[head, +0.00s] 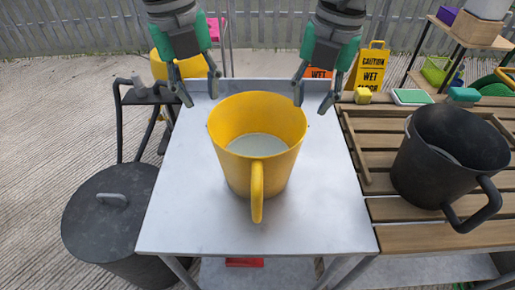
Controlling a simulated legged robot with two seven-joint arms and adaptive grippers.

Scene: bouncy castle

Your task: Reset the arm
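My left gripper (200,99) hangs at the top of the head view, fingers pointing down and apart, with nothing between them. It is behind and left of a large yellow mug-shaped bucket (235,174). My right gripper (310,107) hangs behind and right of the bucket, also open and empty. Neither gripper appears to touch the bucket. The bucket stands upright on a grey metal table (180,215), its handle facing me. Its inside shows a pale surface; I cannot tell if that is liquid.
A black mug-shaped bucket (430,172) stands on a wooden slatted table (410,236) at right. Sponges and a yellow wet-floor sign (369,68) are behind it. A black lidded bin (95,225) stands at left. The metal table is clear around the yellow bucket.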

